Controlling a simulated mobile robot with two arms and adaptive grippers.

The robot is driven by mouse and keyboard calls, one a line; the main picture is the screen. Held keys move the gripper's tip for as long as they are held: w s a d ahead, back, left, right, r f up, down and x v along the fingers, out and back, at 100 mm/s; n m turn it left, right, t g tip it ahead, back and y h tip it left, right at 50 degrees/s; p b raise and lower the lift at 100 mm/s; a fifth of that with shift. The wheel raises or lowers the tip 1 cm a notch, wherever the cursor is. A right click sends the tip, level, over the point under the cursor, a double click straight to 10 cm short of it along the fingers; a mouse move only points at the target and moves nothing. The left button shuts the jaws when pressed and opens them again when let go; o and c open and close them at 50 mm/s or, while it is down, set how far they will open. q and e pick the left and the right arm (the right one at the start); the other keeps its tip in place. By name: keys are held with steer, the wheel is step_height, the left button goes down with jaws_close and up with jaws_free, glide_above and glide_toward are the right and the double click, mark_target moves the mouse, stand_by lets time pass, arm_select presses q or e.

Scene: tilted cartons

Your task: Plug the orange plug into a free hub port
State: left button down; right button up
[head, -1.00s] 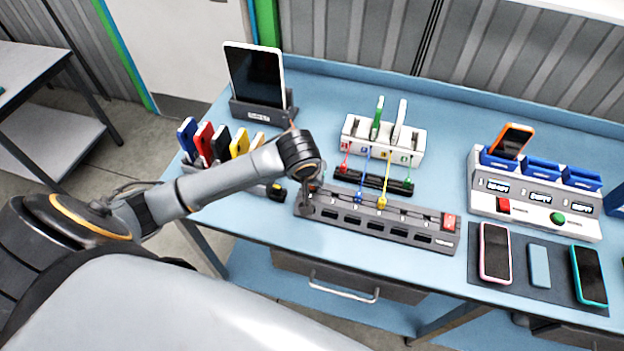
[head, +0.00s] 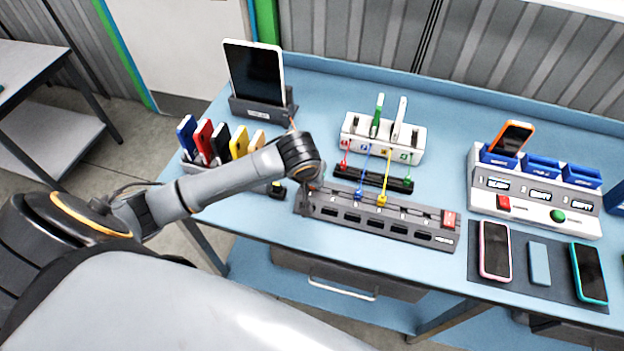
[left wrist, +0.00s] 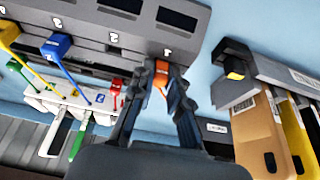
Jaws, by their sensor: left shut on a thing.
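The grey hub (head: 415,236) lies across the middle of the bench, with a row of dark openings and numbered positions. A blue plug (left wrist: 57,45) and a yellow plug (left wrist: 8,32) sit at its edge, the blue one by number 3. In the left wrist view my left gripper (left wrist: 161,80) is shut on the orange plug (left wrist: 160,77), which is at the hub's edge in line with number 1. I cannot tell whether it is inserted. Position 2, beside it, shows no plug. In the head view my arm hides this gripper and plug. My right gripper is not in view.
Close to the gripper are a rack of coloured cases (head: 240,142) and a tablet in a stand (head: 255,75). Behind the hub stand a white holder (head: 412,152) and a black strip with cables (head: 400,185). A phone station (head: 535,205) and phones on a mat lie right.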

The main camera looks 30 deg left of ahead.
arm_select(q)
steer(key=c, duration=1.2)
jaws_free()
steer(key=o, duration=0.4)
